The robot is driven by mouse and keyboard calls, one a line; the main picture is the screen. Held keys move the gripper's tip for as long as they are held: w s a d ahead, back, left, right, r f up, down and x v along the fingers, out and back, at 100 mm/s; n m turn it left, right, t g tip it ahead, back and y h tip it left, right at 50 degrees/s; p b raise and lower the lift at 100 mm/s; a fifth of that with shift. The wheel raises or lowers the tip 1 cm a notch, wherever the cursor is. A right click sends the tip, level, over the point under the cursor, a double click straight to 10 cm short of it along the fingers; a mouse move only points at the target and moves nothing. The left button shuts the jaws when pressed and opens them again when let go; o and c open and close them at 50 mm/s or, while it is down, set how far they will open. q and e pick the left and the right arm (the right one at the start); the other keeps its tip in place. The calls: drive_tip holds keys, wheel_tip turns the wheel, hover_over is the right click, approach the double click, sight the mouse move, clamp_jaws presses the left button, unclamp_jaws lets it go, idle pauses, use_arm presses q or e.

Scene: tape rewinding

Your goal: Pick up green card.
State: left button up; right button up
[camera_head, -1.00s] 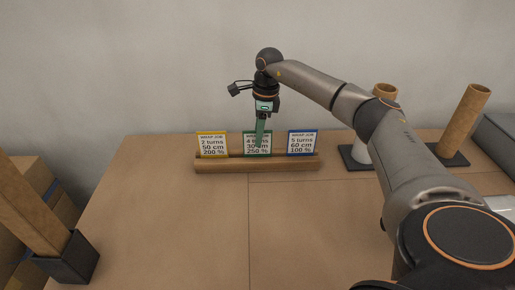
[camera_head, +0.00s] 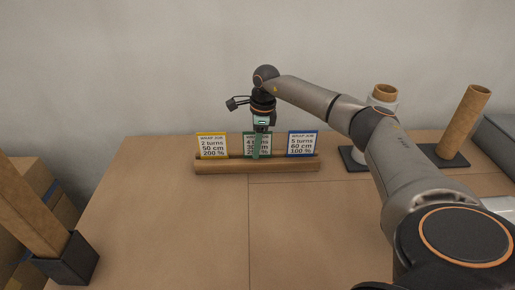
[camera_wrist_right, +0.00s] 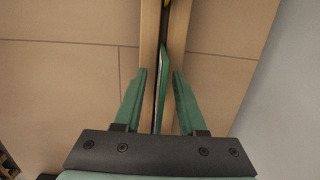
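The green card (camera_head: 247,146) stands upright in the middle of a wooden holder (camera_head: 215,168), between a yellow card (camera_head: 212,146) and a blue card (camera_head: 303,143). My right gripper (camera_head: 256,156) points down in front of the green card and hides part of its text. In the right wrist view, the two green fingers of the right gripper (camera_wrist_right: 160,74) are apart. The green card (camera_wrist_right: 164,72) shows nearly edge-on between them, with a gap visible on each side. My left gripper is in neither view.
A tall cardboard tube (camera_head: 464,120) and a roll (camera_head: 384,96) stand on dark bases at the right. Another brown post in a dark base (camera_head: 68,262) stands at the lower left. The front middle of the table (camera_head: 200,225) is clear.

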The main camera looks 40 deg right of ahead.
clamp_jaws()
idle(0.4)
